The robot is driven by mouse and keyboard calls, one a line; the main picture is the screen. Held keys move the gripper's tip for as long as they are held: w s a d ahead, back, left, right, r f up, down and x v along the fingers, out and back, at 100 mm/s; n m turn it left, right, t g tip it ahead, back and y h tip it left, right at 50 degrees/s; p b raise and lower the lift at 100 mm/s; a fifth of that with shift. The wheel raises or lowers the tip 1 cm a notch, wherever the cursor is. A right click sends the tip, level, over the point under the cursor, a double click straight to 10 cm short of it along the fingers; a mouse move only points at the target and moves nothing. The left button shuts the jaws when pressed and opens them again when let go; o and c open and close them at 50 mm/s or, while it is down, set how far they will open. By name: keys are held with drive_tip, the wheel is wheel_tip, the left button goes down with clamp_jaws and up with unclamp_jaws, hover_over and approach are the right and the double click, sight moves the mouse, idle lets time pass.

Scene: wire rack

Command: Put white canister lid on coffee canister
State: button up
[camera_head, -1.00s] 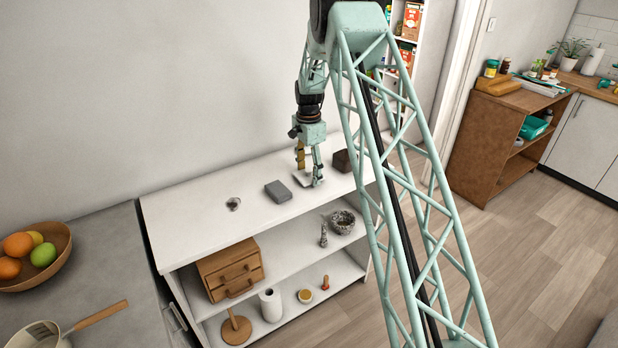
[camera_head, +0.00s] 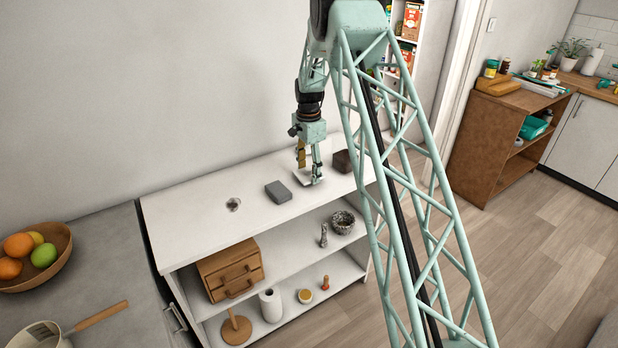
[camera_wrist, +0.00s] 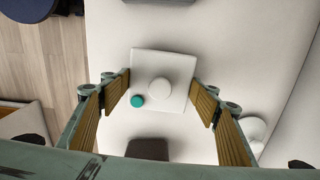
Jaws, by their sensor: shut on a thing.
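The white canister lid (camera_wrist: 178,64) is a flat white square with a round white knob and a small teal disc on it, in the wrist view. My gripper (camera_wrist: 160,97) has its wooden-padded fingers on opposite sides of the lid and is shut on it. In the head view my gripper (camera_head: 309,172) points down with the lid (camera_head: 307,181) at its tips, very close to the white shelf top. I cannot tell if the lid touches the surface. A dark brown block-like object (camera_head: 342,161), just right of my gripper, may be the coffee canister; no label shows.
The white shelf unit (camera_head: 190,212) has free top surface at left. A grey box (camera_head: 278,191) stands left of my gripper, with a small metal item (camera_head: 233,204) beyond. A wooden drawer box (camera_head: 231,270) and a stone mortar (camera_head: 343,221) sit on lower shelves. The wall is close behind.

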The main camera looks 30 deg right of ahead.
drive_tip(key=shift+r, duration=0.7)
idle(0.5)
drive_tip(key=shift+r+p, duration=1.1)
drive_tip(key=shift+r, duration=1.3)
drive_tip(key=shift+d+r, duration=0.1)
